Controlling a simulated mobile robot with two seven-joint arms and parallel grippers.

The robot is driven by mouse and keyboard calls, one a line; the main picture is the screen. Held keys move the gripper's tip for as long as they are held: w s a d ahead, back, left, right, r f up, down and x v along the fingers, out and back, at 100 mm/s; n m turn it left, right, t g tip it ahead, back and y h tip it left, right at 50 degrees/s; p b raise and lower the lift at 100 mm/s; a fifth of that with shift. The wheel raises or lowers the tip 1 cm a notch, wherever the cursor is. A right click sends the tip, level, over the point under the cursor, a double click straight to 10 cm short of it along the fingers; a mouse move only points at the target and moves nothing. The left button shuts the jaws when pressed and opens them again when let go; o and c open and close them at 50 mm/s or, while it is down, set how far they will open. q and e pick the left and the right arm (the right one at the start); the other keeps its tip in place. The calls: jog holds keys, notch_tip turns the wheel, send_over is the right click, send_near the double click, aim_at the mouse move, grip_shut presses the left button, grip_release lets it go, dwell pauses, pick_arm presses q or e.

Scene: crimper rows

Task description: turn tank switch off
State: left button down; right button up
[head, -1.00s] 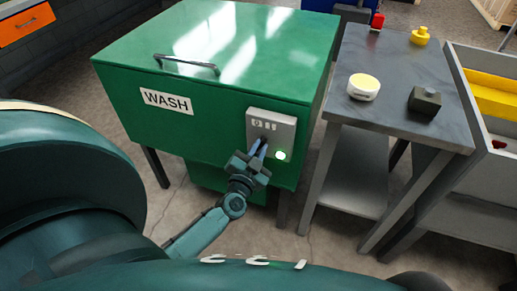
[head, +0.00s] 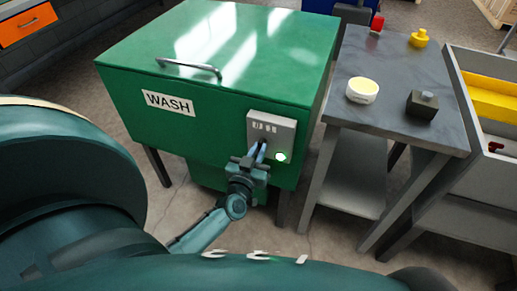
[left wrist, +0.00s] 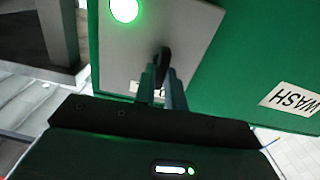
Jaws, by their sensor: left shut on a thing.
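The green wash tank (head: 200,100) has a WASH label and a grey switch panel (head: 284,126) on its front. A round green light (head: 281,157) glows at the panel's lower right; it also shows in the left wrist view (left wrist: 124,9). My left gripper (head: 262,146) is at the panel. In the left wrist view its fingers (left wrist: 163,85) are shut on the dark switch lever (left wrist: 163,58). The fingers hide part of the lever and of the panel's lettering. My right gripper is not in view.
A grey side table (head: 385,85) stands right of the tank, with a round white and yellow pot (head: 362,90), a dark box (head: 422,104) and a yellow item (head: 419,38). A bin with a yellow part (head: 495,98) is at far right. Floor shows between tank and table.

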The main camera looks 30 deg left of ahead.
pick_arm(q)
jog(key=shift+n, duration=1.7)
jog(key=shift+a+n, duration=0.1)
jog(key=shift+n, duration=0.8)
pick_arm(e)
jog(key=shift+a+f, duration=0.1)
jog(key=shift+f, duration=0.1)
pick_arm(q)
jog(key=shift+n, duration=0.3)
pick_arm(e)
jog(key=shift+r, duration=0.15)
pick_arm(q)
jog(key=c, duration=1.5)
grip_release()
jog(key=shift+o, duration=0.2)
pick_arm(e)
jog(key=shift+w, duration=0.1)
pick_arm(q)
jog(key=shift+s, duration=0.15)
